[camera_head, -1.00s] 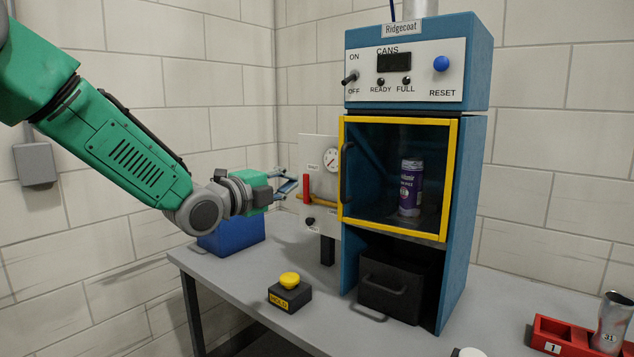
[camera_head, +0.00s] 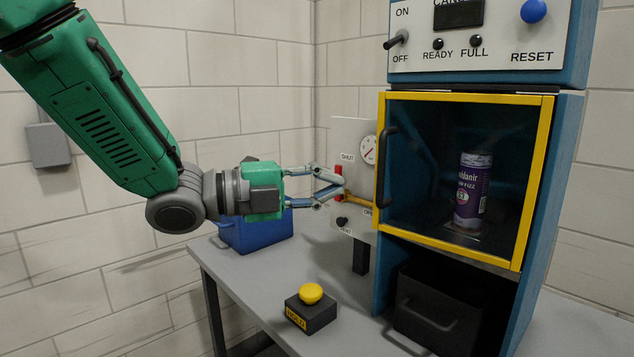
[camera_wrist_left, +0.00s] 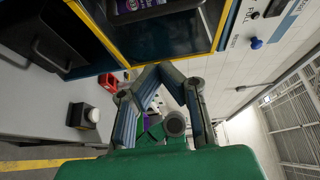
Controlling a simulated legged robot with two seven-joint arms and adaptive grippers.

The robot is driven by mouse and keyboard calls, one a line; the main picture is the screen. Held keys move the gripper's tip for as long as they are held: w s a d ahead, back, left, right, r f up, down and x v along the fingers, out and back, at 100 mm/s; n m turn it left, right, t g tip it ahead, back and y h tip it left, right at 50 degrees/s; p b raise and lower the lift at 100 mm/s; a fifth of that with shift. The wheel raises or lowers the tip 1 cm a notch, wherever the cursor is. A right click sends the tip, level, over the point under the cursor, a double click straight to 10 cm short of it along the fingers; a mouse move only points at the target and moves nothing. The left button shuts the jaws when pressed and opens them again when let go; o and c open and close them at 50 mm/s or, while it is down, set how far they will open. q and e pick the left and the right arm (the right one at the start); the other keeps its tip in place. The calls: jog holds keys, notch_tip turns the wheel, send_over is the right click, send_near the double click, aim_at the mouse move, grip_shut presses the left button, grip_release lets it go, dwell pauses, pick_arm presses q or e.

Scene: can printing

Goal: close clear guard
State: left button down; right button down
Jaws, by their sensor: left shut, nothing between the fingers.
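The clear guard (camera_head: 535,190) is a see-through pane in a yellow frame with a black handle (camera_head: 383,165) at its left edge. It covers the front of the blue machine's chamber and looks shut or nearly so; I cannot tell if it is fully latched. A purple can (camera_head: 472,190) stands behind the pane. My left gripper (camera_head: 341,188) is shut and empty, left of the guard, in front of the small valve panel. It does not touch the guard. In the left wrist view the guard's yellow edge (camera_wrist_left: 220,28) shows above my fingers (camera_wrist_left: 163,72).
The valve panel (camera_head: 350,140) has a gauge, a red part and a yellow pipe close to my fingertips. A HOLD button box (camera_head: 310,308) and a blue bin (camera_head: 255,235) are on the grey table. A black drawer (camera_head: 430,320) sits under the guard.

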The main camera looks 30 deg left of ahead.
pick_arm(q)
jog(key=w+d+p, duration=0.1)
jog(key=w+d, duration=0.2)
jog(key=w, duration=0.4)
jog(key=shift+w+d, duration=0.25)
jog(key=shift+w, duration=0.15)
jog(key=shift+s+f, duration=0.1)
jog(key=shift+w+a+m+g+h+p, duration=0.1)
jog(key=shift+w+m+g+h, duration=0.25)
jog(key=shift+w, duration=0.35)
jog(key=shift+w+m+g+h+p, duration=0.15)
jog(key=shift+w+m+g+h, duration=0.2)
jog(key=shift+w, duration=0.3)
jog(key=shift+w+a+m+g+h+p, duration=0.1)
jog(key=shift+w+m+g+h, duration=0.1)
jog(key=shift+w+g, duration=0.35)
jog(key=shift+w, duration=0.1)
jog(key=shift+d+f, duration=0.1)
jog(key=shift+d, duration=0.05)
